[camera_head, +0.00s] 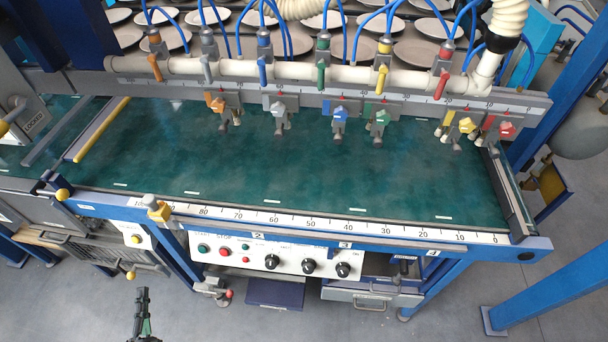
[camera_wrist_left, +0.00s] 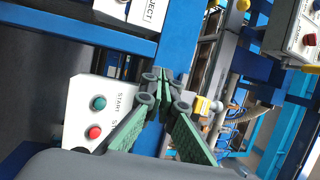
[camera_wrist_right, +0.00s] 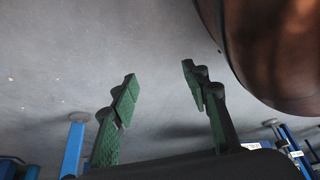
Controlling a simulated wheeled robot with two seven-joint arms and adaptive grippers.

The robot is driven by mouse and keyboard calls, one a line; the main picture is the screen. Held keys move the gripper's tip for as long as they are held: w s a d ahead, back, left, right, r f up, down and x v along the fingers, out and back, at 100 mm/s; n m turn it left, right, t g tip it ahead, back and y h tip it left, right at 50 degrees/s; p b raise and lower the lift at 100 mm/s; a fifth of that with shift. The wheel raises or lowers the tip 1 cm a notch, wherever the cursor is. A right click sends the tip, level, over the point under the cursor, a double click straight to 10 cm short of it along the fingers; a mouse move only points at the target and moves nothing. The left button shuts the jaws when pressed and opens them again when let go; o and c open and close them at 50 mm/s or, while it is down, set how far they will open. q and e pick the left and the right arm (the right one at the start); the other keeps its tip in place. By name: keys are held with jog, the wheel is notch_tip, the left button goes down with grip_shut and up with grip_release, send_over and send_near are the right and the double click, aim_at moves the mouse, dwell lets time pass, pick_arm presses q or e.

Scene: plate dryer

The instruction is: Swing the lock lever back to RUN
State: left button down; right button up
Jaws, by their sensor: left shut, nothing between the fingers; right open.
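No lever marked lock or RUN can be told for certain. A yellow block with a grey knob (camera_head: 157,210) sits on the front rail at the left end of the scale; it also shows in the left wrist view (camera_wrist_left: 203,106), beyond the fingers. A yellow ball (camera_head: 131,275) hangs under the small white panel. Another yellow ball (camera_head: 62,194) is at the rail's left corner. My left gripper (camera_head: 142,291) is shut and empty, below and in front of the machine's front; its fingertips meet in the left wrist view (camera_wrist_left: 163,82). My right gripper (camera_wrist_right: 158,75) is open and empty, outside the head view.
The white control panel (camera_head: 275,258) has START and STOP buttons and black knobs. The green belt (camera_head: 290,170) lies behind the front rail, with several coloured nozzles above. The right wrist view shows grey floor (camera_wrist_right: 60,60) and a large brown rounded surface (camera_wrist_right: 275,45).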

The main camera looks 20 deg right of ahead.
aim_at(3, 122)
pick_arm(q)
jog(key=w+a+r+m+t+p, duration=0.1)
jog(key=a+r+m+p, duration=0.1)
jog(key=r, duration=1)
jog(key=w+a+r+m+t+y+p, duration=0.1)
jog(key=r+m+p, duration=0.4)
jog(key=r, duration=0.7)
jog(key=w+a+r+m+t+y+p, duration=0.1)
jog(key=r+p, duration=0.4)
jog(key=r, duration=0.7)
jog(key=w+a+m+t, duration=0.1)
jog(key=m+t, duration=0.1)
jog(key=shift+a+r+m, duration=0.35)
jog(key=shift+r+m, duration=0.05)
pick_arm(e)
jog(key=s+d+r+g, duration=0.1)
jog(key=s+r+g, duration=0.1)
jog(key=s, duration=0.5)
jog(key=s+d+r+g+h, duration=0.1)
jog(key=s+d+r+g, duration=0.1)
jog(key=s, duration=0.5)
jog(key=shift+s+r+m+g, duration=0.3)
jog(key=shift+r+g, duration=0.1)
jog(key=shift+r, duration=0.15)
jog(key=shift+d, duration=0.1)
